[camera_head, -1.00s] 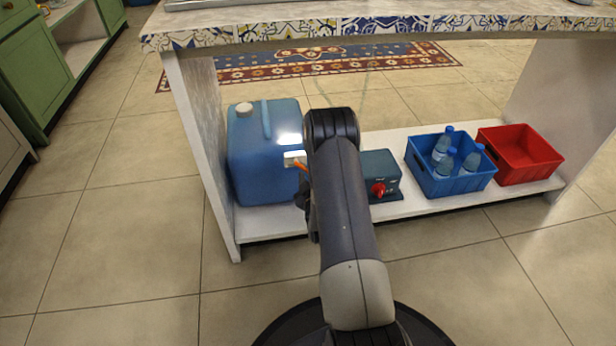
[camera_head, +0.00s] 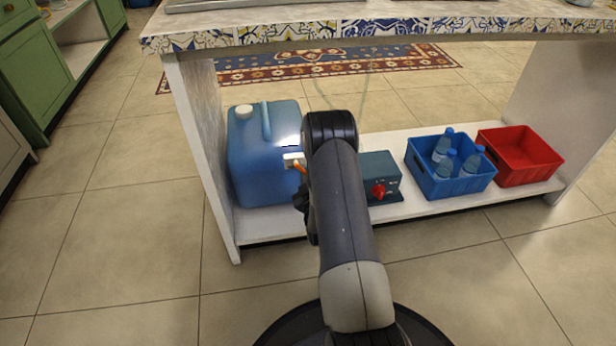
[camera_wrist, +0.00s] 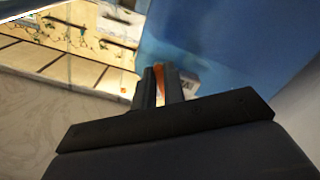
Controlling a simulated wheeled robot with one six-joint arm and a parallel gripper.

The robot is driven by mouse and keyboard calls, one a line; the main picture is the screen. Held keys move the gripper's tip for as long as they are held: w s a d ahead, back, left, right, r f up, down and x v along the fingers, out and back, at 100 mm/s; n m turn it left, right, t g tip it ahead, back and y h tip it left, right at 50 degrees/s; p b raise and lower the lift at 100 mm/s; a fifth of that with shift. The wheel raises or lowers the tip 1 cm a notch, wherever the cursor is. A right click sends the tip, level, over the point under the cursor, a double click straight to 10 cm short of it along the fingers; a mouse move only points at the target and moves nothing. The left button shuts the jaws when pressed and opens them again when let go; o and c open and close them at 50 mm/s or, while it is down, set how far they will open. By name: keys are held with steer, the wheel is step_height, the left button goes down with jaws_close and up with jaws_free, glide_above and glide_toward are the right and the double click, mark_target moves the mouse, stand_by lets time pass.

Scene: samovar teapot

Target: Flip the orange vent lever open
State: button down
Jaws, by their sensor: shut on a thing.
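The orange vent lever (camera_head: 300,167) sticks out below a small white fitting (camera_head: 293,159) on the front of the blue water container (camera_head: 262,160). In the wrist view, the orange lever (camera_wrist: 159,80) shows between the two dark fingers of my gripper (camera_wrist: 160,85), which is shut on it. The blue container wall (camera_wrist: 215,40) fills the upper right of that view. In the head view, my own arm hides most of the gripper and part of the lever.
The container stands on a low white shelf (camera_head: 440,200) beside its left side panel (camera_head: 203,150). To the right are a dark box with a red knob (camera_head: 379,190), a blue crate (camera_head: 450,182) with bottles and an empty red crate (camera_head: 520,155). The tabletop (camera_head: 400,28) overhangs them.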

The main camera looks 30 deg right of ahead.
steer(key=shift+a+f+m, duration=0.2)
steer(key=shift+a+m, duration=0.05)
steer(key=shift+m, duration=0.55)
steer(key=c, duration=1.5)
jaws_free()
steer(key=p+v, duration=0.3)
steer(key=v, duration=0.7)
steer(key=shift+s+a, duration=0.1)
steer(key=shift+s, duration=0.25)
steer(key=shift+w, duration=0.15)
